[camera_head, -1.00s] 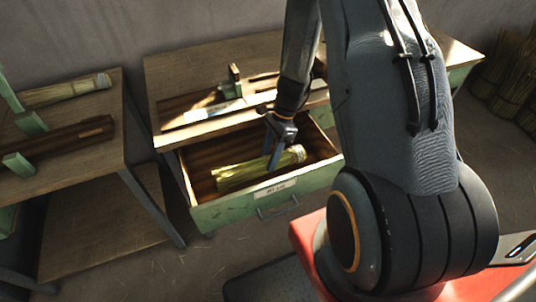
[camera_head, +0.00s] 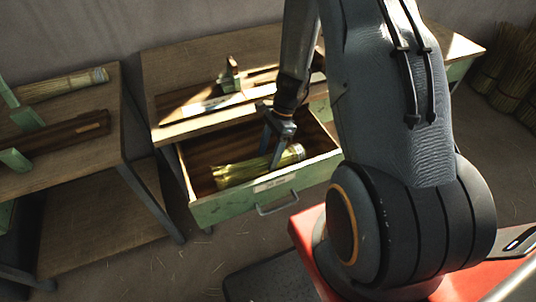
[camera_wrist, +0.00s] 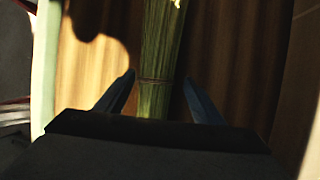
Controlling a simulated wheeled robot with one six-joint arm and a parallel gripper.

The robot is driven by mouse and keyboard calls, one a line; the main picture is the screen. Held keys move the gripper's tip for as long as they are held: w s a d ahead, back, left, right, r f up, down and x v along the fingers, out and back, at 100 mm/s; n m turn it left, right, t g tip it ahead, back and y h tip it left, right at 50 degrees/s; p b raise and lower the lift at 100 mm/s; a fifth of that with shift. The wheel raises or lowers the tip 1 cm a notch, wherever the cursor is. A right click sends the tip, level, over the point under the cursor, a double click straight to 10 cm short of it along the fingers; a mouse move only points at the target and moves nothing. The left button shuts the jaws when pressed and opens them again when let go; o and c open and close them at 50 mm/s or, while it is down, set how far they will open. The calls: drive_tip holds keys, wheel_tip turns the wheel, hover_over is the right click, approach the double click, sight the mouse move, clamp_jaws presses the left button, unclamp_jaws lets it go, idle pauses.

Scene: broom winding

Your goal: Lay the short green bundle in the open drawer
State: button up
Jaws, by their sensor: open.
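The short green bundle (camera_head: 240,171) lies inside the open drawer (camera_head: 240,206), along its front side. In the wrist view the bundle (camera_wrist: 155,60) runs up and down the picture over the brown drawer floor (camera_wrist: 237,60), with a thin binding across it. My gripper (camera_head: 272,155) reaches down into the drawer at the bundle's right part. In the wrist view my gripper's (camera_wrist: 160,95) fingers stand apart, one on each side of the bundle, with gaps between them and it.
The drawer belongs to a wooden workbench (camera_head: 180,60) with fixtures on top. A second table (camera_head: 75,150) at left holds another bundle (camera_head: 65,85) between green blocks. Several bundles (camera_head: 515,65) stand at the far right. The drawer's back left is clear.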

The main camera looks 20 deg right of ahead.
drive_tip(key=shift+b+v, duration=0.55)
drive_tip(key=shift+v, duration=3.35)
drive_tip(key=s+a+r+n+t+h, duration=0.1)
drive_tip(key=s+a+r+n+h, duration=0.1)
drive_tip(key=s+r+n, duration=0.3)
drive_tip(key=s+a+r+n+t+h, duration=0.1)
drive_tip(key=s+a+r+n, duration=0.3)
drive_tip(key=r+n, duration=0.6)
drive_tip(key=shift+s+a+r+n+t+h, duration=0.4)
drive_tip(key=shift+s+n+h, duration=0.3)
drive_tip(key=shift+s+n, duration=0.8)
drive_tip(key=shift+w, duration=0.3)
drive_tip(key=shift+c, duration=0.3)
